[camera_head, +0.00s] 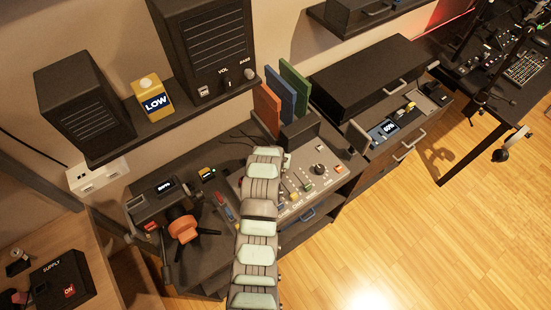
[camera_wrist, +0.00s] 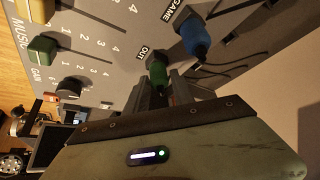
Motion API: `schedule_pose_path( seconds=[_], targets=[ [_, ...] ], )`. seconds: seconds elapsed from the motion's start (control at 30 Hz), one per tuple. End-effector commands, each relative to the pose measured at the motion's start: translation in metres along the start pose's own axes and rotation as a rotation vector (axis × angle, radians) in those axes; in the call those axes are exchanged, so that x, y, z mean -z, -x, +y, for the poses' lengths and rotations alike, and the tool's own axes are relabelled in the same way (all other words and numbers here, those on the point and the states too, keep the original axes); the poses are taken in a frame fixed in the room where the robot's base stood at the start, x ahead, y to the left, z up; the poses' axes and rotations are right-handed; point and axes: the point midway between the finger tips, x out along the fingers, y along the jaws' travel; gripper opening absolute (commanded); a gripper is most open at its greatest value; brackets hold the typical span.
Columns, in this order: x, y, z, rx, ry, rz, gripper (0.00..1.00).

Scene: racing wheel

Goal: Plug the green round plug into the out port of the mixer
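The green round plug (camera_wrist: 157,74) is in the wrist view, just beside the OUT label on the grey mixer panel (camera_wrist: 108,40). Its front end meets a dark ring at the OUT port; I cannot tell how deep it sits. My gripper (camera_wrist: 160,92) has one finger on each side of the plug's rear part and appears closed around it. In the head view the mixer (camera_head: 325,178) stands on the dark desk, and my arm covers its left part. The gripper and the green plug are hidden there.
A blue plug (camera_wrist: 193,38) sits at the GAME port, close to the green one. Thin dark cables (camera_wrist: 225,68) run behind the plugs. Sliders and knobs, including a green one (camera_wrist: 42,48), stand up from the panel. Three coloured upright books (camera_head: 285,97) stand behind the mixer.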

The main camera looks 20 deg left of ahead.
Motion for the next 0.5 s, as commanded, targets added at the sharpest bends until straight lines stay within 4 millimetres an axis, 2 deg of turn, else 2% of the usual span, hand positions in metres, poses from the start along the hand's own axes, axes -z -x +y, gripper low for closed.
schedule_pose_path(
  seconds=[0.03,0.2,0.5],
  targets=[
    [0.0001,0.0001,0.0000,0.000,0.000,0.000,0.34],
    [0.0001,0.0002,0.0000,0.000,0.000,0.000,0.47],
    [0.0001,0.0019,-0.0001,0.000,0.000,0.000,0.47]
  ],
)
